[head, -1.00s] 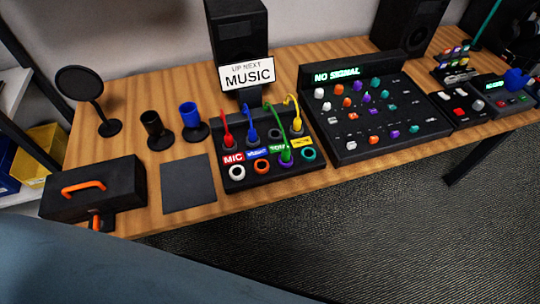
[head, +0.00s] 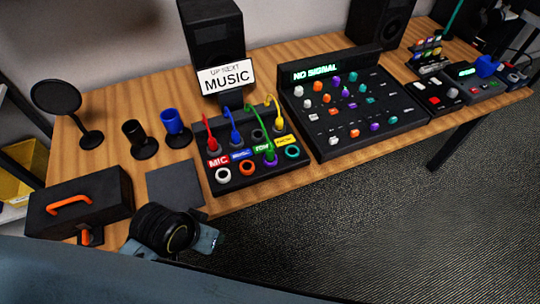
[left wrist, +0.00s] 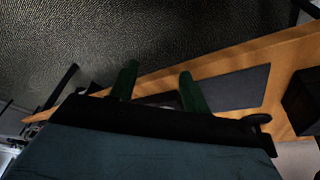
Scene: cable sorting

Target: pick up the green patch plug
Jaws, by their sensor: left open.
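The green patch plug (head: 265,144) shows in the head view as a green cable arching over the front of the black patch box (head: 223,187). Its lower end meets a purple ring in the front row of sockets; its upper end is near the back row. My left gripper (left wrist: 158,82) is open in the left wrist view, two dark green fingers apart with nothing between them. In the head view my left wrist is at the table's front edge, left of and nearer than the patch box, apart from the plug. My right gripper is not in view.
Red, blue and yellow cables (head: 233,127) stand close by on the patch box. A dark mat (head: 172,184) lies to its left, with a black case (head: 80,207) beyond. A mixer (head: 352,115) stands at right. A MUSIC sign (head: 225,77) stands behind.

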